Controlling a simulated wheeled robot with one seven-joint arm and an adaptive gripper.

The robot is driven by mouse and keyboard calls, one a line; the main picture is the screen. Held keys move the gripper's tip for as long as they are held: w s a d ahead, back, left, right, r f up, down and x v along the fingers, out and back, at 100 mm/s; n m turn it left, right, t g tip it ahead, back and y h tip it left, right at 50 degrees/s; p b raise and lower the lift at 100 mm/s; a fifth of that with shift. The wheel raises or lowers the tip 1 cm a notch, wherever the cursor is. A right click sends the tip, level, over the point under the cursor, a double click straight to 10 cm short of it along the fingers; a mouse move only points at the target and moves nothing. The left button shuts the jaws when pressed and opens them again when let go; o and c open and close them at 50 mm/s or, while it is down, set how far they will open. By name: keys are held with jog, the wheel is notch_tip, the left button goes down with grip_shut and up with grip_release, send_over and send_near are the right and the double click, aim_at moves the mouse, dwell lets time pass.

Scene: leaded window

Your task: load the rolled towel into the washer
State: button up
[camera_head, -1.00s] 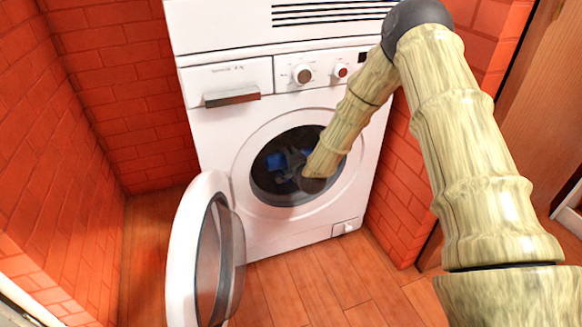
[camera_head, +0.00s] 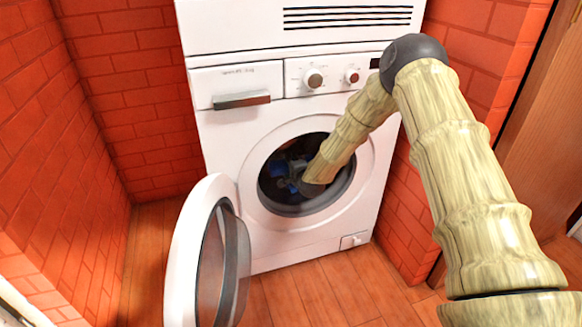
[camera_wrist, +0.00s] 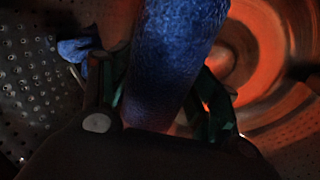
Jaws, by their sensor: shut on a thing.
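The white washer (camera_head: 227,150) stands in front of me with its round door (camera_head: 190,245) swung open to the left. My arm reaches through the opening, and my gripper (camera_head: 293,180) is inside the dark drum. The blue rolled towel (camera_wrist: 178,55) stands up between the fingers of my gripper (camera_wrist: 160,95) in the wrist view, and the gripper is shut on it. In the head view only a bit of blue (camera_head: 278,170) shows inside the drum. The towel's lower end is hidden by the gripper.
The perforated drum wall (camera_wrist: 30,75) is close on the left in the wrist view. A small blue piece (camera_wrist: 76,48) lies there beside the left finger; I cannot tell what it is. Red brick walls (camera_head: 130,100) flank the washer, and wooden floor (camera_head: 300,290) lies in front.

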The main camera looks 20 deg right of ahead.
jog(key=o, duration=1.1)
jog(key=shift+o, duration=0.2)
jog(key=v, duration=1.2)
